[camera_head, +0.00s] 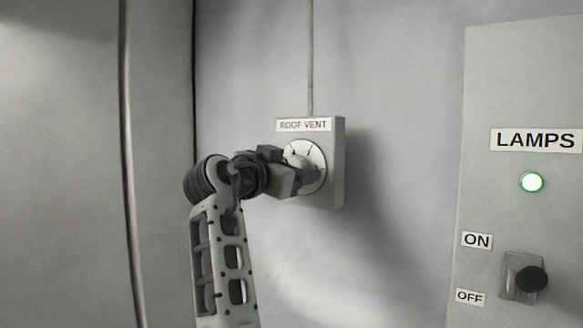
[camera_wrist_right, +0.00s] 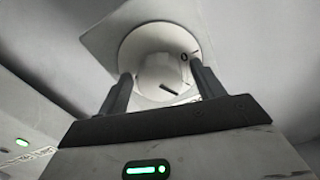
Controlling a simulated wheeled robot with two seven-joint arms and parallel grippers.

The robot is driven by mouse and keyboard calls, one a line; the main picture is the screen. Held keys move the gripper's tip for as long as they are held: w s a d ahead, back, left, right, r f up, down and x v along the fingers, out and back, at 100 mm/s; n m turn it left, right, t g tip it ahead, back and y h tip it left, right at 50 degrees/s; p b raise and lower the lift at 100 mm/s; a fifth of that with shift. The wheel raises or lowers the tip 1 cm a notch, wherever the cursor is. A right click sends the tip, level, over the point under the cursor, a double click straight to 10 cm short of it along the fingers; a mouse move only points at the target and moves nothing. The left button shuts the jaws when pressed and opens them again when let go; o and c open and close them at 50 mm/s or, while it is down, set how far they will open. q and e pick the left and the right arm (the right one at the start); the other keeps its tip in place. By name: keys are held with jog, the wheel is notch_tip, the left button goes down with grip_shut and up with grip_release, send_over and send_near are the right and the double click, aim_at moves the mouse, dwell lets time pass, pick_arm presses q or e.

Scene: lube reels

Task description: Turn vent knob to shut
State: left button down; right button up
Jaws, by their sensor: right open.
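The roof vent box (camera_head: 337,165) is a grey wall box with a "ROOF VENT" label. A round white dial (camera_head: 315,153) with dark marks is on its front, partly hidden by my right gripper (camera_head: 300,180). In the right wrist view, the pale vent knob (camera_wrist_right: 163,72) stands out from the dial, with a dark mark near its lower edge. The two dark fingers of my right gripper (camera_wrist_right: 162,80) are apart, one on each side of the knob. I cannot tell whether either finger touches it. My left gripper is not in view.
A lamps panel (camera_head: 490,85) is on the right, with a lit green lamp (camera_head: 532,182) and a black-knobbed switch (camera_head: 531,279) beside ON and OFF labels. A conduit (camera_head: 310,60) runs up from the vent box. The wall between box and panel is clear.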

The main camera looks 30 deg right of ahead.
jog(key=c, duration=1)
